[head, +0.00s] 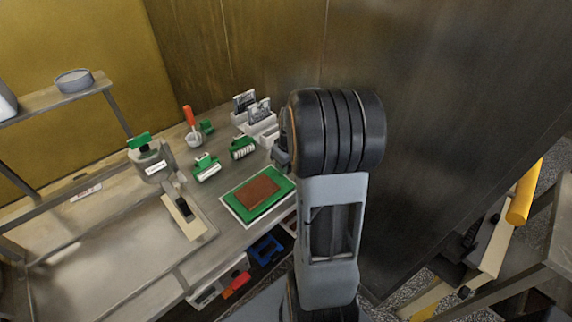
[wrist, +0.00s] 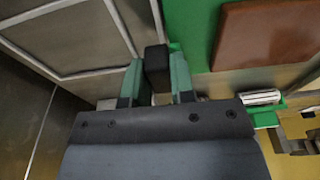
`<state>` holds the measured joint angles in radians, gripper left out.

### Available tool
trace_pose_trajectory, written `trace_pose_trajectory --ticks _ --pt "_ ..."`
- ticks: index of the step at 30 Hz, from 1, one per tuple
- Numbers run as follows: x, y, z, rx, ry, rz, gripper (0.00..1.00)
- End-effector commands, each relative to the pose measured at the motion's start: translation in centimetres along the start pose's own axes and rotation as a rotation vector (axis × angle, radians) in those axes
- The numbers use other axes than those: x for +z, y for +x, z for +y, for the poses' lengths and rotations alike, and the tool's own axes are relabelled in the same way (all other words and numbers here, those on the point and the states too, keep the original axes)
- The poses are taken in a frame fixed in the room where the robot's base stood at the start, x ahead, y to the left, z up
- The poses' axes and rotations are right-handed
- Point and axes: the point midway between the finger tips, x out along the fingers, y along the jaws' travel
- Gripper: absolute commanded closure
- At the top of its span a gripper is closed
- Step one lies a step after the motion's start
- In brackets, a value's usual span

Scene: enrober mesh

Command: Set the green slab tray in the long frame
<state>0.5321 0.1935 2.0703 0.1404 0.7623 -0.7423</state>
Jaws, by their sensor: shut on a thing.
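The green slab tray (head: 233,201) has a brown slab (head: 258,191) on it and a pale edge below. It shows at the right of the bench in the head view and at the top of the wrist view (wrist: 203,40). My gripper (wrist: 157,78) is shut on a black block at the tray's edge, which looks like its handle. In the head view my arm mostly hides the gripper. I cannot tell whether the tray is lifted. A long metal frame (head: 182,275) runs along the bench at the left; I cannot be sure it is the task's frame.
Green-topped containers (head: 207,168), a small pot with an orange-handled tool (head: 193,138) and white card holders (head: 262,126) stand behind the tray. A dark wall is behind my arm. Blue and red items sit below the bench.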

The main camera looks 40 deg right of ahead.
Motion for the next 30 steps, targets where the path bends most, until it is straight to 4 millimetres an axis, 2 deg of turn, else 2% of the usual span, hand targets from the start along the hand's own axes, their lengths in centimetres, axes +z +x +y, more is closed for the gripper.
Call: trace_pose_trajectory --ticks 22,23,30 --pt "0.2 1.1 0.0 0.0 0.0 0.0 1.0" --pt "0.2 1.1 0.0 0.0 0.0 0.0 0.75" --pt "0.2 1.1 0.0 0.0 0.0 0.0 0.52"
